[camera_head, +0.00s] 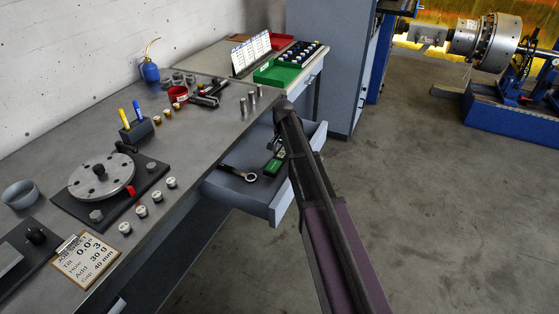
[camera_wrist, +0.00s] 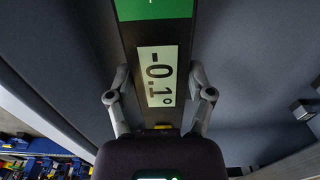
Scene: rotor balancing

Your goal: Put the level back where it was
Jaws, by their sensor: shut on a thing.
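The level is a dark bar with green faces and a pale display reading -0.1°; in the wrist view the level (camera_wrist: 155,10) runs up the picture between my fingers. In the head view its green part (camera_head: 272,166) shows in or just over the open drawer (camera_head: 232,192). My gripper (camera_wrist: 160,96) is shut on the level, one finger on each side of the display; in the head view my gripper (camera_head: 280,146) is partly hidden by my arm. I cannot tell whether the level touches the drawer floor.
A ring-ended wrench (camera_head: 238,173) lies in the drawer, left of the level. On the bench above stand a rotor disc on a plate (camera_head: 101,176), a pen holder (camera_head: 137,130), several small weights and a job sheet (camera_head: 86,258).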

